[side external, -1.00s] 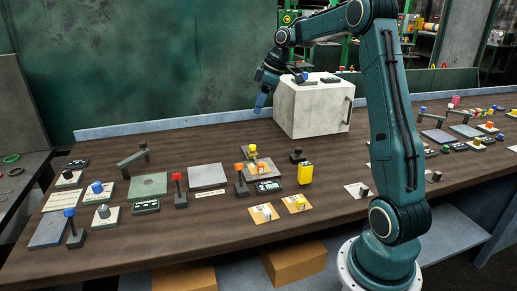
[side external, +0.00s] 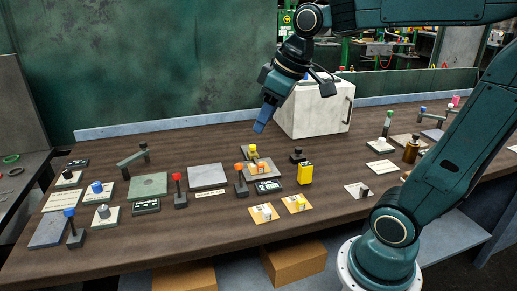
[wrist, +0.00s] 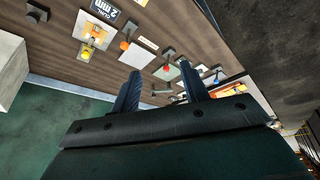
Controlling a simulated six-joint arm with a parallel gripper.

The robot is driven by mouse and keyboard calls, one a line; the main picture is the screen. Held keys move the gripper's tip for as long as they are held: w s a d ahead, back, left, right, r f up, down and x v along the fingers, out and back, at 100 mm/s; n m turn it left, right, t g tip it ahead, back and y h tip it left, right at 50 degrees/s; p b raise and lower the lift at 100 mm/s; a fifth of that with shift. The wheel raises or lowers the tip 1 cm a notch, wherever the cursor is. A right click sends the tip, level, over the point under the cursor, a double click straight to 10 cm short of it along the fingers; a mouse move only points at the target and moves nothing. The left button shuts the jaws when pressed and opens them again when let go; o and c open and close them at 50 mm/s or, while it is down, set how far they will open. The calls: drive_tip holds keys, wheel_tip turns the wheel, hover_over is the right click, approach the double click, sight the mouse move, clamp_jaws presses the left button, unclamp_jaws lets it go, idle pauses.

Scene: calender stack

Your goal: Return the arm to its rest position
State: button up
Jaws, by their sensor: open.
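My gripper (side external: 261,128) hangs in the air above the workbench, just left of the white box in the side view. Its blue fingers point down and slightly left, with nothing between them. In the wrist view my gripper (wrist: 160,72) shows two dark blue fingers standing apart, with an empty gap and the bench beyond. My forearm runs across the top right of the side view, and my lower link leans right from the base.
The brown workbench (side external: 225,222) holds several levers, knobs and plates. A white box (side external: 313,110) with a handle stands at the back. A yellow block (side external: 305,173) and a brown bottle (side external: 411,150) stand on it. A green wall (side external: 150,60) rises behind.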

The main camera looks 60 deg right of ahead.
drive_tip(key=s+a+f+m, duration=0.1)
drive_tip(key=s+a+f, duration=0.1)
drive_tip(key=s, duration=0.3)
drive_tip(key=s+a+f, duration=0.1)
drive_tip(key=s+f, duration=0.1)
drive_tip(key=s, duration=0.4)
drive_tip(key=shift+a+m+t, duration=0.35)
drive_tip(key=shift+m+t, duration=0.05)
